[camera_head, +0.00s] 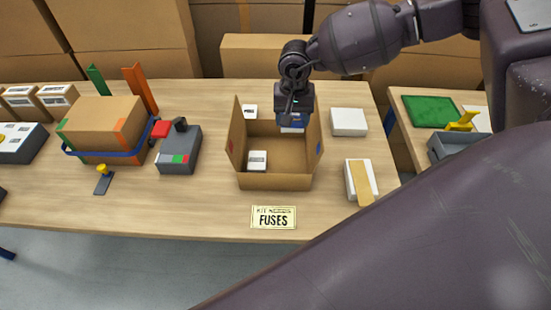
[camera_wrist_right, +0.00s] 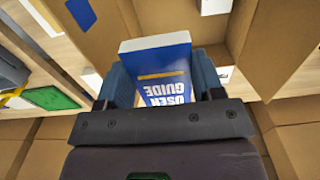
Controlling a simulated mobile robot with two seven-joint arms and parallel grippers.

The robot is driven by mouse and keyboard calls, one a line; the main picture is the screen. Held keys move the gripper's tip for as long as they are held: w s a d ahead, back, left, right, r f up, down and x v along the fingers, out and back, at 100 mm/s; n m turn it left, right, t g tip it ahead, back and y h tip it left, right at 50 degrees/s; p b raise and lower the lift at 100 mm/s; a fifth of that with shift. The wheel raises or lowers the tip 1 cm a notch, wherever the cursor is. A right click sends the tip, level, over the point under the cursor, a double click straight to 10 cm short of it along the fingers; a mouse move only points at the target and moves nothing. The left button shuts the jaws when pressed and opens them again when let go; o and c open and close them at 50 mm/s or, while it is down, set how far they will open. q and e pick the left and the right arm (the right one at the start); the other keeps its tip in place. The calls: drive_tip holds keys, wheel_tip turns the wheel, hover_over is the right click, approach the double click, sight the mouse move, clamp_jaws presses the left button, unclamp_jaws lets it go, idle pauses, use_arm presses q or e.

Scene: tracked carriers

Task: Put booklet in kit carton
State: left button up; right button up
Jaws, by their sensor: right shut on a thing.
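The booklet is blue with a white edge and "USER GUIDE" on it; it shows in the wrist view (camera_wrist_right: 165,68) and partly in the head view (camera_head: 291,126). My right gripper (camera_head: 293,108) is shut on it, with a finger on each side in the wrist view (camera_wrist_right: 165,82). It holds the booklet over the back right part of the open kit carton (camera_head: 276,181). How far the booklet is below the carton's rim is hard to tell. A small white box (camera_head: 257,160) stands inside the carton at the front left. My left gripper is not in view.
A "FUSES" card (camera_head: 273,217) lies in front of the carton. White boxes stand to its right (camera_head: 348,122), one with a tan strip (camera_head: 361,182). A grey device (camera_head: 179,150) and a strapped brown box (camera_head: 103,125) are on the left.

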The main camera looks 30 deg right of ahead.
sight(289, 168)
wheel_tip(289, 168, down, 19)
drive_tip(key=shift+p, duration=0.95)
drive_tip(key=shift+d+f+b, duration=0.1)
drive_tip(key=shift+f+b, duration=0.15)
drive_tip(key=shift+b, duration=0.05)
drive_tip(key=o, duration=1)
drive_tip(key=shift+r, duration=0.1)
drive_tip(key=shift+r+p, duration=0.25)
drive_tip(key=shift+p, duration=0.1)
drive_tip(key=shift+r+b, duration=0.65)
drive_tip(key=shift+r, duration=5.25)
